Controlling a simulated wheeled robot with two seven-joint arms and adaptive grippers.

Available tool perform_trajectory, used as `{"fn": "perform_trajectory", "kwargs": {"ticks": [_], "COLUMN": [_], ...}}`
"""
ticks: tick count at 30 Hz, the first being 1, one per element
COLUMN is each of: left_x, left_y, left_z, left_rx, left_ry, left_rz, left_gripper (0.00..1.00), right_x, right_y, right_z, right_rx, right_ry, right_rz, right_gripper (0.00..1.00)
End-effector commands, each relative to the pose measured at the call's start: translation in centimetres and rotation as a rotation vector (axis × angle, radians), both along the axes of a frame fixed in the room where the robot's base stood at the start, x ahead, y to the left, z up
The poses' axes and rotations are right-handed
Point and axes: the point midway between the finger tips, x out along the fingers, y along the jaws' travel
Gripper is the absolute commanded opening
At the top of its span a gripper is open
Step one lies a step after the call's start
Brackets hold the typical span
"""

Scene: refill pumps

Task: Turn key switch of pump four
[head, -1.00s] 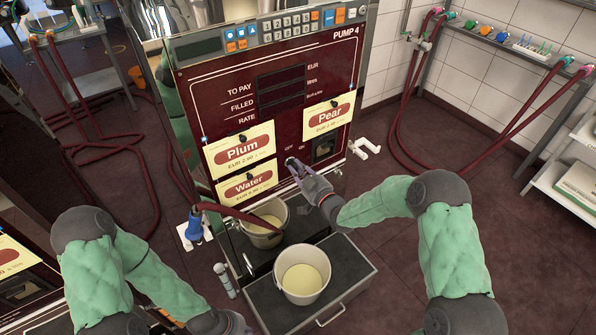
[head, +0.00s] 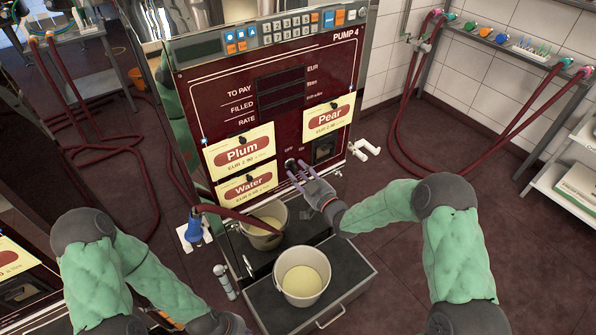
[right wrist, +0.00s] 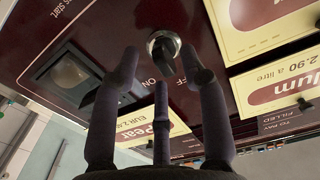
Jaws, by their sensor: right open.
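Pump four (head: 215,85) is a dark red panel marked PUMP 4. Its key switch (head: 291,163) is a dark knob in a silver ring, between the Water card and a square dark recess. In the right wrist view the key switch (right wrist: 163,46) shows close up, with ON and OFF lettering beside it. My right gripper (head: 295,172) is open and empty just in front of the switch. In the right wrist view its spread fingertips frame the knob, with a gap showing around it. My left gripper (head: 222,323) is only partly visible at the bottom edge.
Plum (head: 241,151), Pear (head: 329,117) and Water (head: 247,184) cards hang on the panel. A bucket of pale liquid (head: 303,300) stands on a dark drawer unit below; another stands behind it. A blue nozzle (head: 193,230) is at left. White hooks (head: 366,149) jut out at right.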

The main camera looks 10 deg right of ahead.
Motion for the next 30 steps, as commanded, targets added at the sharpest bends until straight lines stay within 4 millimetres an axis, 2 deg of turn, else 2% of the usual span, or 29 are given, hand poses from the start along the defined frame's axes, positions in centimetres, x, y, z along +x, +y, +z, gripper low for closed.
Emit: {"fn": "perform_trajectory", "kwargs": {"ticks": [9, 15, 21, 30], "left_x": [0.0, 0.0, 0.0, 0.0], "left_y": [0.0, 0.0, 0.0, 0.0], "left_z": [0.0, 0.0, 0.0, 0.0], "left_rx": [0.0, 0.0, 0.0, 0.0], "left_ry": [0.0, 0.0, 0.0, 0.0], "left_rz": [0.0, 0.0, 0.0, 0.0], "left_gripper": [0.0, 0.0, 0.0, 0.0], "right_x": [-5.7, -8.5, -9.7, -9.8], "right_y": [-2.5, -3.6, -4.0, -4.0], "right_z": [0.0, 0.0, 0.0, 0.0], "right_rx": [0.0, -0.001, 0.0, 0.0], "right_ry": [0.002, 0.002, 0.0, 0.001], "right_rz": [-0.004, -0.003, -0.001, 0.0], "right_gripper": [0.44, 0.44, 0.44, 0.44]}}
